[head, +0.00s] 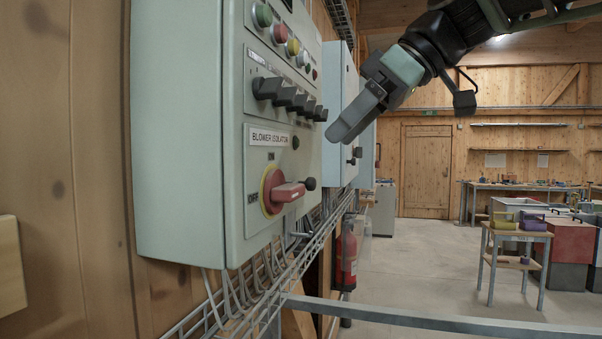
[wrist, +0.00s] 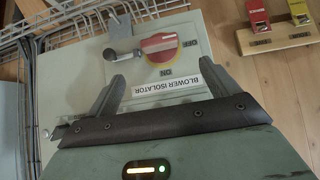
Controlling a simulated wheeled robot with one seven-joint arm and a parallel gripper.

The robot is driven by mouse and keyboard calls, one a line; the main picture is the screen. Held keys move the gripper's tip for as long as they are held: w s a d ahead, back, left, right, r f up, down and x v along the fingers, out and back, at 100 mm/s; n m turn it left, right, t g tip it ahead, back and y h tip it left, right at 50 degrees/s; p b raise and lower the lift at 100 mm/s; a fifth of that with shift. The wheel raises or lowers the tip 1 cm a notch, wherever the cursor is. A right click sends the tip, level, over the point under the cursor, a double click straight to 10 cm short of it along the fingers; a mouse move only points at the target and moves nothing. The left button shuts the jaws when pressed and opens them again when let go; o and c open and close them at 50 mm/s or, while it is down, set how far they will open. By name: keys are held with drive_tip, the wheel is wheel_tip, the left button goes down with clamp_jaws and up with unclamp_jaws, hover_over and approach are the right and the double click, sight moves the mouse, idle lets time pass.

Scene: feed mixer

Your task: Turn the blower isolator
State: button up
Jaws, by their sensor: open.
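The blower isolator (head: 275,191) is a red rotary handle on a yellow disc, low on the front of a grey-green cabinet. ON is marked above it and OFF to its left. Its red grip appears to lie sideways, in line with OFF. A white BLOWER ISOLATOR label (head: 268,139) is above it. My gripper (head: 355,115) is open and empty, up and to the right of the isolator, apart from it. In the wrist view, turned upside down, the isolator (wrist: 160,47) lies beyond and between the spread fingers (wrist: 160,80), with the label nearer me.
The cabinet (head: 180,130) also carries a row of black switches (head: 288,98) and coloured buttons (head: 278,32) above the isolator. A grey lever with a dark knob (wrist: 122,45) is beside the isolator. A wire cable tray (head: 270,290) runs below. Open floor lies right.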

sight(293, 185)
drive_tip(key=p+x, duration=0.2)
drive_tip(key=x, duration=0.8)
drive_tip(key=shift+w+a+f, duration=0.1)
drive_tip(key=shift+a+f, duration=0.05)
drive_tip(key=shift+a, duration=0.05)
drive_tip(key=c, duration=1)
